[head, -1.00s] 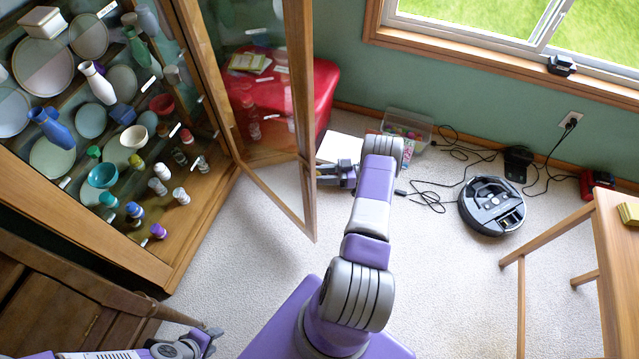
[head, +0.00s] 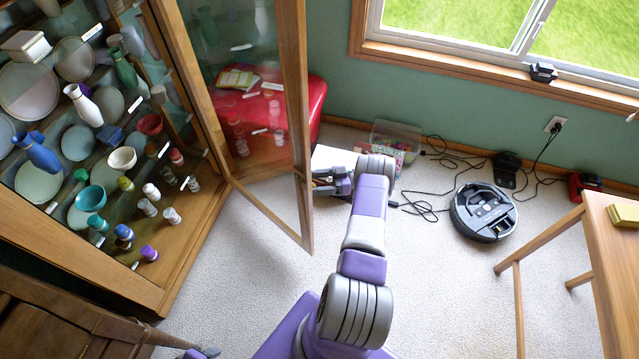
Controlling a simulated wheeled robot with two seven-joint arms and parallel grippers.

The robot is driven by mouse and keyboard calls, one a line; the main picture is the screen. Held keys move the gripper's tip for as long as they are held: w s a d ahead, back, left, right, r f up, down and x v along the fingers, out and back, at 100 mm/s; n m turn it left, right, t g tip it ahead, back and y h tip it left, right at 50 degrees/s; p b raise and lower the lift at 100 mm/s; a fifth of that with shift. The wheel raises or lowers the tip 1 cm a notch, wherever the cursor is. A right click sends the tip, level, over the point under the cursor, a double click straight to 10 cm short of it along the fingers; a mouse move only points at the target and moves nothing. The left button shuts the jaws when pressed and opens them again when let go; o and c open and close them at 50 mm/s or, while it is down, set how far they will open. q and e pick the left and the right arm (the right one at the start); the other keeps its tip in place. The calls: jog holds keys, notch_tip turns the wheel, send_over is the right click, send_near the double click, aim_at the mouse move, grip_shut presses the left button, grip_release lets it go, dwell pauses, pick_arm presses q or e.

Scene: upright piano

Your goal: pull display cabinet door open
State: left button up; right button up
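The display cabinet (head: 178,268) stands at the left, with plates, vases, bowls and small jars on its shelves. Its glass door (head: 303,150), framed in wood, stands swung out from the cabinet, well open. My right gripper (head: 318,184) is at the outer edge of the door frame, on its right side, pointing left. Its fingertips are at or behind the frame, so I cannot tell whether they touch it or how far apart they are. My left gripper (head: 205,353) shows only as a small part at the bottom edge, away from the door.
A red ottoman (head: 315,100) is behind the door glass. A clear bin (head: 400,135), loose cables and a robot vacuum (head: 484,212) lie on the carpet. A wooden table (head: 610,265) is at the right. Carpet between door and table is mostly clear.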

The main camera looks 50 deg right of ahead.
jog(key=shift+w+d+r, duration=0.2)
jog(key=shift+w+r, duration=0.05)
jog(key=shift+r, duration=0.15)
jog(key=v, duration=0.8)
jog(key=shift+s+a+f, duration=0.2)
jog(key=shift+a+f, duration=0.05)
jog(key=shift+a, duration=0.05)
